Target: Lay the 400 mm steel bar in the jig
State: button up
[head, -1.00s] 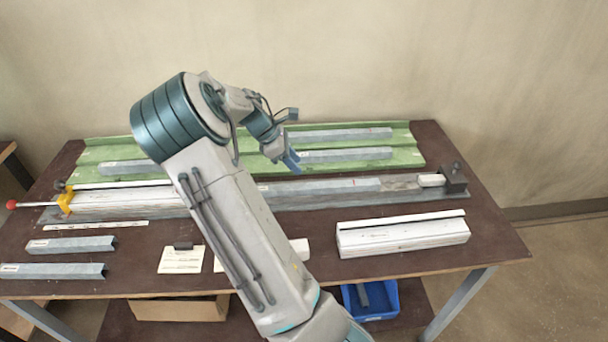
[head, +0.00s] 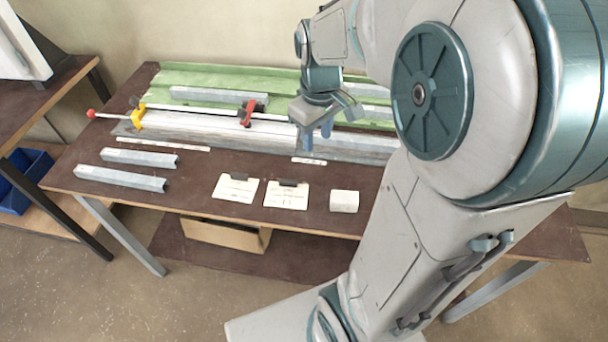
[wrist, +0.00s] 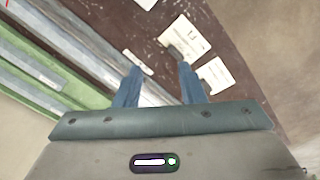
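Several grey steel bars are in view; I cannot tell which is 400 mm. One bar (head: 220,96) lies in the green tray (head: 185,74) at the back, with more bars there partly behind my arm. Two shorter bars, an upper one (head: 140,158) and a lower one (head: 120,178), lie at the front left. The long jig (head: 185,120) runs across the table; my arm hides its right end. My gripper (head: 314,140) is over the jig's front edge, fingers pointing down. In the wrist view the fingers (wrist: 160,85) are apart with nothing held between them.
A yellow block (head: 137,119) with a red-knobbed rod stands at the jig's left end, and a red clamp (head: 247,112) stands along it. Blue bins (head: 25,180) stand on a side shelf.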

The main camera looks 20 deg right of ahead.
jog(key=s+a+r+m+t, duration=0.1)
jog(key=s+a+m+t, duration=0.1)
jog(key=s+a+m, duration=0.2)
jog(key=s+a, duration=0.3)
jog(key=s, duration=0.3)
jog(key=shift+s+a, duration=0.15)
jog(key=shift+s, duration=0.1)
